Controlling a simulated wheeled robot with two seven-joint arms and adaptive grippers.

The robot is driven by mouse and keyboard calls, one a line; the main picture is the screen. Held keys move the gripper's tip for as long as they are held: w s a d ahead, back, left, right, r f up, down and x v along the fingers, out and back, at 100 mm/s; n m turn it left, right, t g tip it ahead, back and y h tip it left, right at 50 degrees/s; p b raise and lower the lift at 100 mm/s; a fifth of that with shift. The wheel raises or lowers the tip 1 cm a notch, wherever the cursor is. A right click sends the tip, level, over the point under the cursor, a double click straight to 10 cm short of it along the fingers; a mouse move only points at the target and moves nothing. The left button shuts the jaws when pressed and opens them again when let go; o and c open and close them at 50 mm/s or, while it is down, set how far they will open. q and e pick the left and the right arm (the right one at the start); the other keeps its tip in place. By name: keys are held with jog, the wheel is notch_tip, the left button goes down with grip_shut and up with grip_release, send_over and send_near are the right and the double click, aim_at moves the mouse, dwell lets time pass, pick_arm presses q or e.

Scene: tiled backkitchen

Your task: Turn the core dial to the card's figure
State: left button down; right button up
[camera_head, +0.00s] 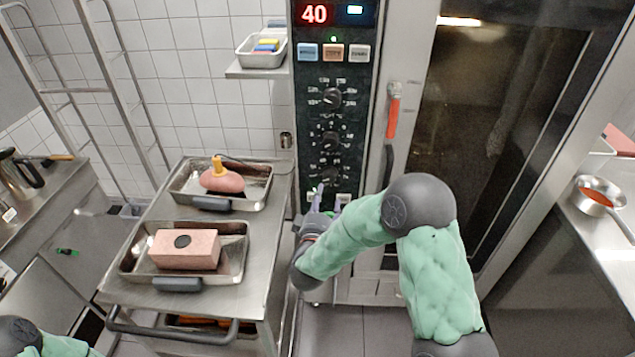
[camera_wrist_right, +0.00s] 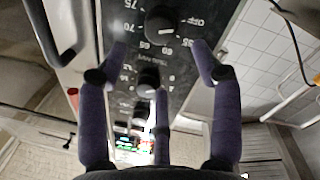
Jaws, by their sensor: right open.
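The oven's control panel (camera_head: 355,150) carries three black dials in a column under a red display reading 40. The lowest dial (camera_head: 329,175) is the closest to my right gripper (camera_head: 318,196), which is open just below it. In the right wrist view a dial (camera_wrist_right: 163,25) ringed by OFF and figures such as 55, 60, 65, 70 and 75 lies beyond my open right gripper (camera_wrist_right: 162,58), apparently the core dial. The fingers are spread to both sides, apart from it. Its exact setting is too small to tell. No card's figure is readable. My left gripper is out of view.
A steel cart stands left of the panel with a tray (camera_head: 240,268) holding a pink block and a tray (camera_head: 259,200) holding a pink lump with a yellow piece. The oven door handle (camera_head: 386,168) is right of the panel. A saucepan (camera_head: 598,197) sits far right.

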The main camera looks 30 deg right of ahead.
aim_at(329, 179)
jog(key=b+x, duration=0.1)
jog(key=x, duration=0.7)
jog(key=shift+w+d+b, duration=0.25)
jog(key=shift+w+b, duration=0.05)
jog(key=shift+w, duration=0.05)
jog(key=c, duration=1.1)
